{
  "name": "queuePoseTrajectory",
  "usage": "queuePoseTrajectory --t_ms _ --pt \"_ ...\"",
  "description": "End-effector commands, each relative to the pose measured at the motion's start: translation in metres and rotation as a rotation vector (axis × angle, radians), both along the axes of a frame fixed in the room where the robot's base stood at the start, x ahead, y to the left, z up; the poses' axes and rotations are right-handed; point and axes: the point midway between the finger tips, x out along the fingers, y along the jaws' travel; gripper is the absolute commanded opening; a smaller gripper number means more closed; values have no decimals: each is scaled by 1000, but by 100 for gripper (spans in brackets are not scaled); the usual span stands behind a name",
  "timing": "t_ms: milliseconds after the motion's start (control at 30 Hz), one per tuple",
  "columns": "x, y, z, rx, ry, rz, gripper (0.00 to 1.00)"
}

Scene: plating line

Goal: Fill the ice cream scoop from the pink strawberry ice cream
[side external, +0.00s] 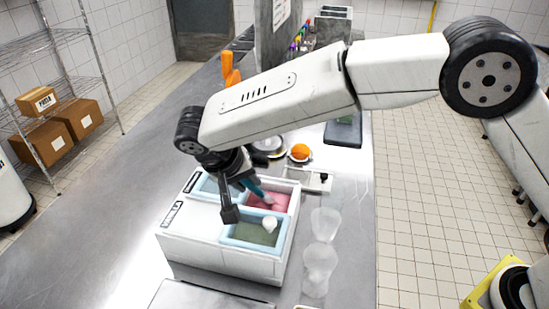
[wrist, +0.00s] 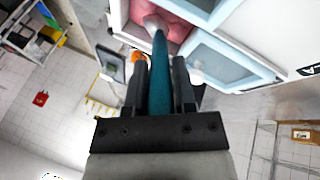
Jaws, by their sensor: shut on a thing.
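My gripper (side external: 238,190) is shut on the teal handle of the ice cream scoop (side external: 252,186). In the wrist view the handle (wrist: 160,80) runs between the two fingers (wrist: 160,65). The scoop's pale metal head (wrist: 154,23) points away from me at the pink strawberry ice cream (wrist: 172,32). In the side view this ice cream (side external: 280,202) fills a tub in the white freezer box (side external: 195,240). The head is at the pink tub; I cannot tell whether it touches the ice cream or how full it is.
A tub of green ice cream (side external: 245,232) sits in front of the pink one, with a small white round thing (side external: 269,224) at it. Clear glasses (side external: 324,224) stand to the right. An orange (side external: 299,151) on a plate lies behind.

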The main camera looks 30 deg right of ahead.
Motion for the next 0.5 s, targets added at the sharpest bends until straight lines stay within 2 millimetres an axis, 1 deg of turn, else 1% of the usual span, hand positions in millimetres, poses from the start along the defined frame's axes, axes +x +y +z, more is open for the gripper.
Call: queuePoseTrajectory --t_ms 500 --pt "-2 7 2 -1 -1 0 0"
